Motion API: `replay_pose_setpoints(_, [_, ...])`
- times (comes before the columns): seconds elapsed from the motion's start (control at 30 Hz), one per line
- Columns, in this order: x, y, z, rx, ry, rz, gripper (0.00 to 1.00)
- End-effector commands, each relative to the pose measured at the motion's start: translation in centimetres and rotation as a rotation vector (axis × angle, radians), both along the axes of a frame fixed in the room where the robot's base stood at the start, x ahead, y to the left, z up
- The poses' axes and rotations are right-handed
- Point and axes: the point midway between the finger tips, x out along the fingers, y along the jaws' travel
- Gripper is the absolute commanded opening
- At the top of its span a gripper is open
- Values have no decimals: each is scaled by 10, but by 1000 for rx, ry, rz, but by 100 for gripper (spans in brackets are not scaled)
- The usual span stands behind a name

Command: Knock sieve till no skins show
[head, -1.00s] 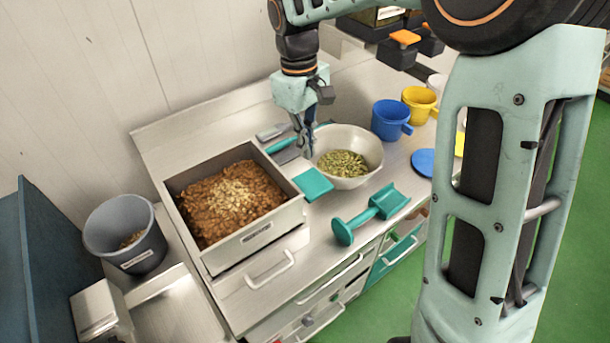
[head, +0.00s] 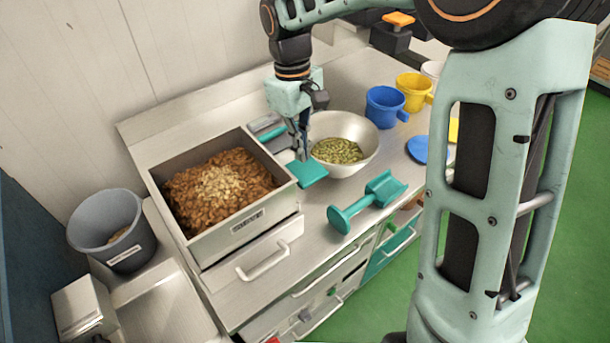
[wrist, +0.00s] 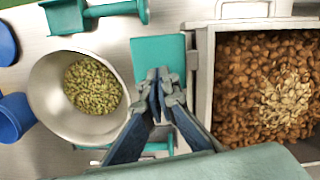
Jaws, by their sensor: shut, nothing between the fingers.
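A square steel box (head: 238,241) holds brown nuts, with a patch of pale flakes (head: 222,184) on the middle of the heap. The box also shows at the right of the wrist view (wrist: 204,72), with the pale flakes (wrist: 287,97) on the nuts. I cannot tell whether this box is the sieve, as its bottom is hidden. My gripper (head: 303,156) is shut and empty, between the box and a steel bowl (head: 364,130). In the wrist view its fingertips (wrist: 160,80) overlap the edge of a teal pad (wrist: 157,52); contact is unclear.
The bowl holds green nuts (head: 338,150). A teal scoop (head: 366,201) lies near the counter's front. Blue (head: 384,107) and yellow (head: 413,91) jugs stand at the right. A grey bin (head: 105,229) stands left of the box. Some bare counter shows around the scoop.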

Motion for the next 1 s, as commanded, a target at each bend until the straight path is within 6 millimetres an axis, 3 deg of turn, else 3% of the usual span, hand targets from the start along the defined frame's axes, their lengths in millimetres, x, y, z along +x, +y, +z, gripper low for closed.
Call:
replay_pose_setpoints(0.1, [-1, -1, -15, 0, -1, 0, 0])
replay_pose_setpoints(0.57, [-1, -1, -18, 0, -1, 0, 0])
replay_pose_setpoints(0.87, [-1, -1, -47, 0, 0, 0, 0])
replay_pose_setpoints(1.0, [-1, -1, -41, 1, -1, 0, 0])
